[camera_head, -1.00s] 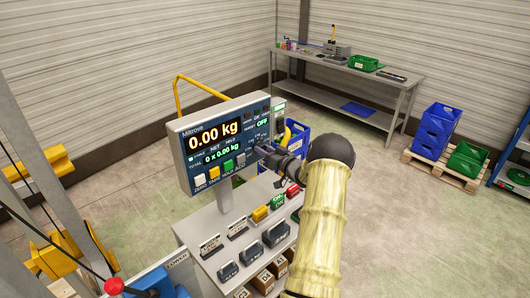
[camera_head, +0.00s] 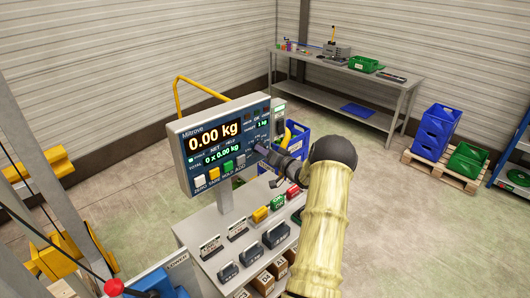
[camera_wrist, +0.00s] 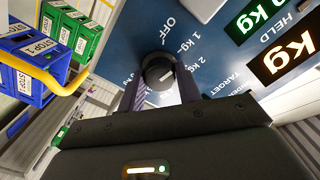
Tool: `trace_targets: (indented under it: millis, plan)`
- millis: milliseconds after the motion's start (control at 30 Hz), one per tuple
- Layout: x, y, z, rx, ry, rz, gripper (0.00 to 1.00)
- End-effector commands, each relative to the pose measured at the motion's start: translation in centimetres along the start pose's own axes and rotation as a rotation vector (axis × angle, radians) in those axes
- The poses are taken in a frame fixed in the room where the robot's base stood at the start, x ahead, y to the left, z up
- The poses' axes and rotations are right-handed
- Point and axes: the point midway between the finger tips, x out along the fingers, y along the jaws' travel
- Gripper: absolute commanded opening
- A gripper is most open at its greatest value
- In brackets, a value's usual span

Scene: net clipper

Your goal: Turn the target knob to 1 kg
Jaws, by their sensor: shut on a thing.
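The target knob (camera_wrist: 158,70) is a round black dial with a white pointer mark on the blue panel of the weighing display (camera_head: 221,116). Labels OFF, 1 kg and 2 kg are printed around it. My gripper (camera_wrist: 161,84) is shut on the knob in the wrist view, one finger on each side. In the head view my gripper (camera_head: 264,153) reaches the display's lower right, and its fingers and wrist hide the knob. The green target readout (camera_head: 262,125) shows 1 kg. The large readout shows 0.00 kg.
Coloured push buttons (camera_head: 214,173) line the panel's lower edge, close to my gripper. Blue bins (camera_head: 295,139) stand behind the display. A workbench (camera_head: 345,67) stands at the back.

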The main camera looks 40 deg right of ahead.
Motion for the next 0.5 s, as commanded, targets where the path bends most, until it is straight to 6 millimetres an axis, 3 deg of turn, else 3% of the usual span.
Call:
trace_targets:
  millis: [67, 100, 200, 500]
  plan:
    - [0.26, -0.43, -0.50, -0.005, 0.009, -0.008, 0.11]
    - [0.26, -0.43, -0.51, -0.005, 0.009, -0.009, 0.36]
    - [0.24, -0.40, -0.46, -0.005, 0.008, -0.008, 0.56]
    - [0.02, -0.14, -0.19, -0.003, 0.004, -0.003, 0.56]
